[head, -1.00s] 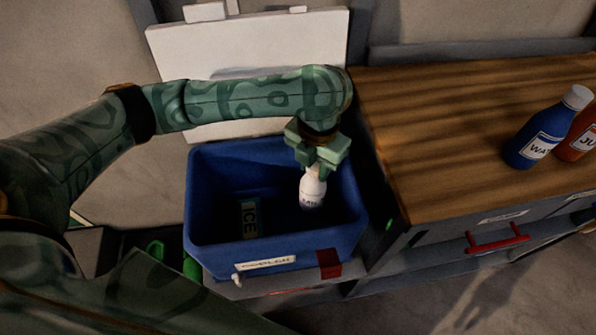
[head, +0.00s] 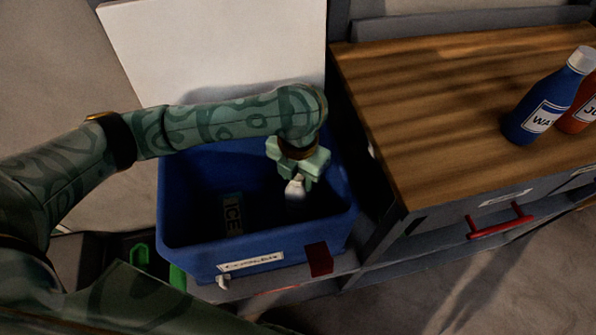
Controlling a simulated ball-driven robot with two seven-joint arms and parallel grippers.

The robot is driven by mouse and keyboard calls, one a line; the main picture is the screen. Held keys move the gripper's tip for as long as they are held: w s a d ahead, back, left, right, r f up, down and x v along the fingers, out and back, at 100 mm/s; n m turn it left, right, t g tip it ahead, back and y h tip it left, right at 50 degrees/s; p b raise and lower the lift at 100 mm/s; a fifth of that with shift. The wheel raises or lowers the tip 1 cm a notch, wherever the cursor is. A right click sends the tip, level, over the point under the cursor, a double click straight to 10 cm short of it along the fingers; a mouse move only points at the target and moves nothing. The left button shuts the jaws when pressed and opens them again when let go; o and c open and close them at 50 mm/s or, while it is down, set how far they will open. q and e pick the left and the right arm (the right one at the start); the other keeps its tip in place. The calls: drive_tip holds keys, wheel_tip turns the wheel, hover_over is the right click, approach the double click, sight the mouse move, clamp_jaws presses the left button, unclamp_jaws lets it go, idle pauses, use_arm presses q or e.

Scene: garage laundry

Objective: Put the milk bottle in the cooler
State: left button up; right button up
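The white milk bottle (head: 296,196) stands roughly upright inside the blue cooler (head: 180,240), towards its right side. Its white top shows and its lower part is in shadow. My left gripper (head: 298,170) is over the bottle, inside the cooler's opening near the back right. Its fingers look spread, with the bottle's top just below and between them. Whether a finger still touches the bottle is hard to see. The cooler's white lid (head: 215,50) stands open behind it. My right gripper is not in view.
A dark ice pack (head: 233,214) marked ICE lies in the cooler's left part.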

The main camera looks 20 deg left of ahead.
use_arm(q)
drive_tip(key=shift+o, duration=0.5)
drive_tip(key=shift+r, duration=0.1)
drive_tip(key=shift+r, duration=0.4)
wheel_tip(320, 180, up, 12)
drive_tip(key=p, duration=0.7)
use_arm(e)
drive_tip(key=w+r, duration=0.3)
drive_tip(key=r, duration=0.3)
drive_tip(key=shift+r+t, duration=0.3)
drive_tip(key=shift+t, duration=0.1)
use_arm(q)
drive_tip(key=shift+s+f, duration=0.1)
drive_tip(key=shift+f, duration=0.1)
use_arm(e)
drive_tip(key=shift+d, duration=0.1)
